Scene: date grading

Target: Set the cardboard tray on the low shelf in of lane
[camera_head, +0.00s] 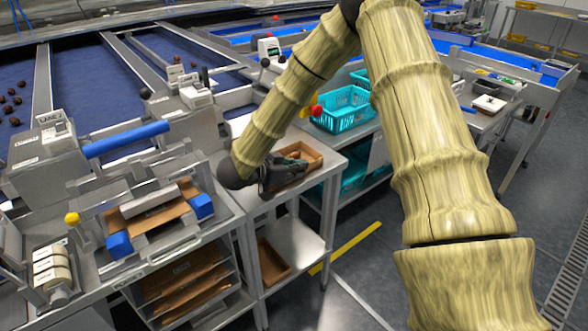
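A brown cardboard tray (314,159) is on the top of a small metal table, with something brown inside it. My gripper (291,167) is at the tray's left side, its dark fingers over or against the near-left wall. Whether they close on the wall cannot be told. The low shelf (302,245) is under the same table. Another brown cardboard tray (272,264) lies at the left of that shelf, and bare shelf shows to its right.
A taping or folding machine with blue blocks (119,245) stands on the left bench, above shelves of flat cardboard (185,277). A teal crate (342,108) stands behind the table on the right. A yellow floor line (346,248) crosses open floor right of the low shelf.

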